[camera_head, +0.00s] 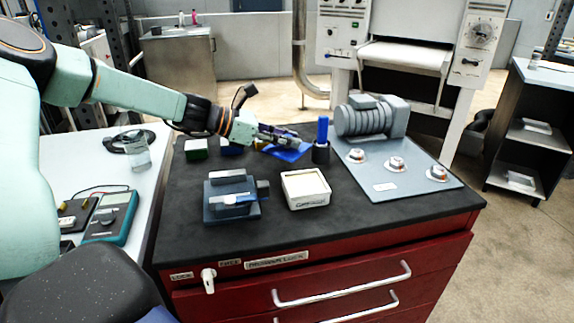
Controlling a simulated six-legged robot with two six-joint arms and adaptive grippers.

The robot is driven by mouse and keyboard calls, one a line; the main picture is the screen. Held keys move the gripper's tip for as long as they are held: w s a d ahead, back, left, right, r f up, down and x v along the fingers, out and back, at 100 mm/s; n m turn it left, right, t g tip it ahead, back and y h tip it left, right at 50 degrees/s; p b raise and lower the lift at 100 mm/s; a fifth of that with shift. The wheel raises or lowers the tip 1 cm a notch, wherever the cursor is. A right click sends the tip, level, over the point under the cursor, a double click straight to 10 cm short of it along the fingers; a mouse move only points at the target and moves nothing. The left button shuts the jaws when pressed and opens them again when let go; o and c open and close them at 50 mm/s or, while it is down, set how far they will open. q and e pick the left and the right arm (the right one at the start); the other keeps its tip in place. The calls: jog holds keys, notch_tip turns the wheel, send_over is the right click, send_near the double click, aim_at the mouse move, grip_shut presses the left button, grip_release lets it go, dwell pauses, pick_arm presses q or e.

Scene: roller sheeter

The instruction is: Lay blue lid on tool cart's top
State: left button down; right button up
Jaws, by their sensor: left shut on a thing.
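The blue lid (291,154) is a thin blue piece at the tip of my left gripper (291,139), over the back middle of the black top of the tool cart (355,228). My left gripper is shut on the lid and partly covers it. I cannot tell whether the lid touches the top. My right gripper is not in view.
A dark holder with a blue piece (321,130) stands just right of the lid. A motor (372,116) and grey plate (400,178) fill the right. A white open box (306,190) and blue vise (234,208) stand in front. The top's front right is clear.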

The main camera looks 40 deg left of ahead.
aim_at(287, 166)
pick_arm(q)
notch_tip(287, 166, down, 5)
jog(key=shift+r+b, duration=0.1)
jog(key=shift+b, duration=1.15)
jog(key=shift+w, duration=0.1)
jog(key=c, duration=1.2)
grip_release()
jog(key=shift+o, duration=0.2)
